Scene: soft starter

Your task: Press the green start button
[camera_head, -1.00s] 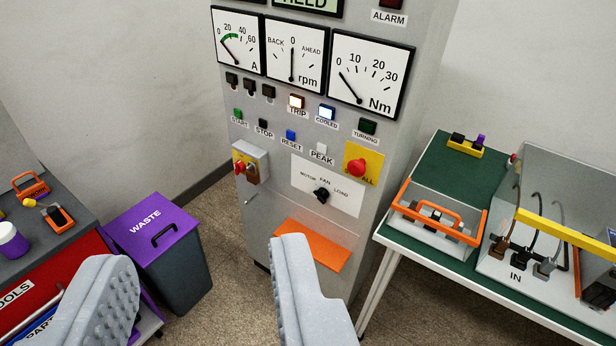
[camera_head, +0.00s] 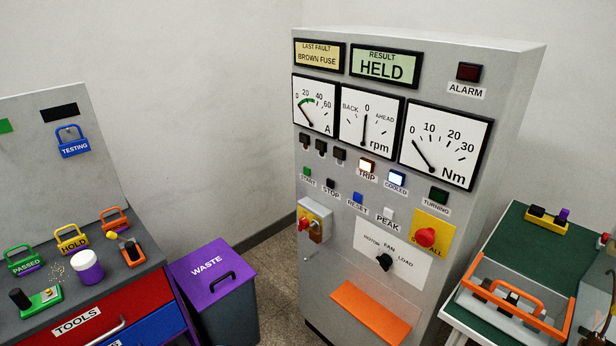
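The small green start button (camera_head: 307,171) is on the grey cabinet front (camera_head: 345,284), above its START label and at the left end of the button row. The black stop button (camera_head: 330,183) is to its right, followed by the blue reset button (camera_head: 358,197) and the white peak button (camera_head: 389,213). Nothing covers the start button. My gripper is not in view, so its opening and its distance from the button do not show.
The TRIP (camera_head: 367,166) and COOLED (camera_head: 397,178) lamps are lit; the TURNING lamp (camera_head: 438,195) is dark. A red mushroom button (camera_head: 425,237) and a red-yellow switch (camera_head: 312,223) protrude below. The waste bin (camera_head: 228,290) stands left, a green-topped bench (camera_head: 520,232) right.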

